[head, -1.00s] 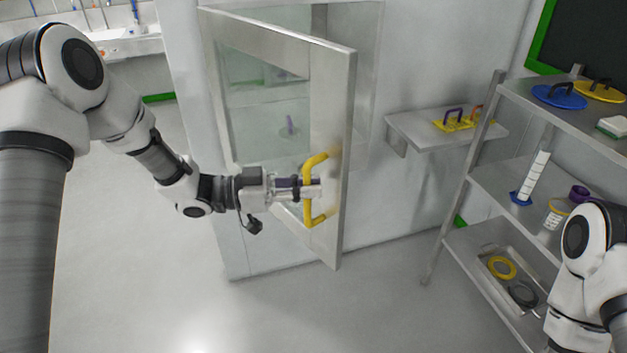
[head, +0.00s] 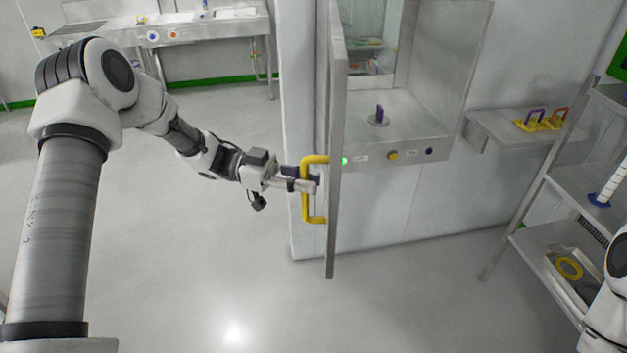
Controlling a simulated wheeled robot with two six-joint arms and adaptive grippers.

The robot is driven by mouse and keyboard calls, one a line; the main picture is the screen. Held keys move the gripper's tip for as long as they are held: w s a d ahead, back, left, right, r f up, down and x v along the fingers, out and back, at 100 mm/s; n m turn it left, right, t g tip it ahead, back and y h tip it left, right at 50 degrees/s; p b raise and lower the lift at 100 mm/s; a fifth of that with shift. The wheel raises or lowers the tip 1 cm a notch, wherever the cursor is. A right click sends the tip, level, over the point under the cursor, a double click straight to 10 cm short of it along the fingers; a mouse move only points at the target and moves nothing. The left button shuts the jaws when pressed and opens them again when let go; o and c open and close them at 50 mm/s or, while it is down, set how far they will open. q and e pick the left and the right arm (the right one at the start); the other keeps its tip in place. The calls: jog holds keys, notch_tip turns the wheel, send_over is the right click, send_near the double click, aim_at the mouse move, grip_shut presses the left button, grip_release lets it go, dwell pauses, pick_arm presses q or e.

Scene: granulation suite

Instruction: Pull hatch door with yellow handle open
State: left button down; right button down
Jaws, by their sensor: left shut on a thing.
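The hatch door (head: 336,120) is a grey metal-framed door, swung well out from the wall and seen nearly edge-on. Its yellow handle (head: 306,190) is a bar on the left-hand face of the door. My left gripper (head: 314,183) is shut on the yellow handle at about the middle of its bar. The hatch opening (head: 400,110) shows to the right of the door, with a small purple-handled item (head: 379,116) standing on its floor. My right gripper is out of view; only part of my right arm shows at the lower right edge.
A wall shelf (head: 485,128) with a yellow rack (head: 540,125) is right of the hatch. A metal shelving unit (head: 535,185) stands at the right. A sink counter (head: 190,30) is at the back left. The floor left of the door is clear.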

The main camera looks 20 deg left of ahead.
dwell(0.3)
pick_arm(q)
jog(key=c, duration=1.1)
grip_release()
jog(key=shift+c, duration=0.2)
jog(key=a, duration=1.2)
jog(key=shift+s, duration=0.4)
